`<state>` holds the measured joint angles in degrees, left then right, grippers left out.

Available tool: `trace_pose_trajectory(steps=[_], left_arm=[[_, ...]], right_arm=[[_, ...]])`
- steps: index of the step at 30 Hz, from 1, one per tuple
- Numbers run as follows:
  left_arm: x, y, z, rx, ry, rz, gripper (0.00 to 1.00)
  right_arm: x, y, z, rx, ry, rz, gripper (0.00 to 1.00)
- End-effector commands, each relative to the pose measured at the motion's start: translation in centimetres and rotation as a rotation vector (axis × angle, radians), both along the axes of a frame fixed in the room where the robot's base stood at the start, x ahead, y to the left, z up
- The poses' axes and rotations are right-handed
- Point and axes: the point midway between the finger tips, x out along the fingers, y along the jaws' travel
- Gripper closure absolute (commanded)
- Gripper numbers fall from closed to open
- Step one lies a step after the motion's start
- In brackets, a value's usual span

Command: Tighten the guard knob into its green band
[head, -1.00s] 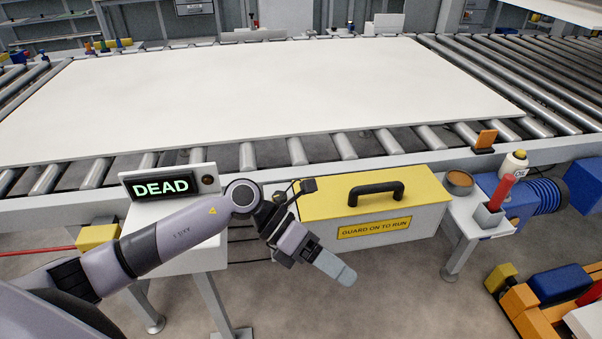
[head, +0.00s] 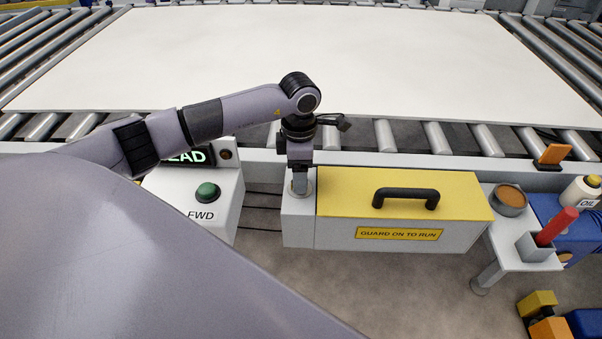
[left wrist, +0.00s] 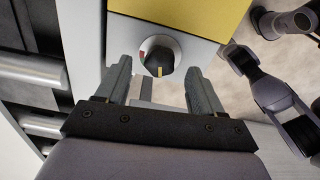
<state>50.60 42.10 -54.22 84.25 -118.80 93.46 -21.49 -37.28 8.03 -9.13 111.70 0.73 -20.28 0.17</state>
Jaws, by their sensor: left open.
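The guard (head: 345,232) is a grey box with a yellow lid, a black handle and a "GUARD ON TO RUN" label. The guard knob (left wrist: 159,62) is black with a yellow pointer mark and sits on a round pale dial at the box's end. A red patch shows on the dial left of the knob; I cannot make out a green band. My left gripper (head: 299,188) points down over this end and hides the knob in the head view. In the left wrist view its fingers are open on either side of the knob, with gaps visible.
A white control box with a green FWD button (head: 207,192) stands left of the guard. Right of it, a small stand (head: 510,258) bears a brown-filled bowl (head: 510,199) and a red-handled item (head: 556,227). A roller conveyor with a large white sheet (head: 300,55) lies behind.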

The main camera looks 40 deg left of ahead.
Motion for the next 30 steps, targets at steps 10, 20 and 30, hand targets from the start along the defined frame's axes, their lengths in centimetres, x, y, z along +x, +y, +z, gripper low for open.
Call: trace_pose_trajectory(steps=[10, 20, 30], left_arm=[[0.0, 0.0, -2.0, -0.001, 0.000, -0.001, 0.33], [0.0, -0.1, -1.9, -0.002, 0.000, 0.000, 0.89], [0.0, 0.0, -2.1, -0.003, -0.001, -0.052, 0.89]], right_arm=[[0.0, 0.0, 0.2, 0.001, 0.000, 0.001, 1.00], [0.0, 0.0, 0.2, 0.000, 0.000, 0.000, 1.00], [0.0, 0.0, -0.5, 0.000, 0.000, 0.000, 1.00]])
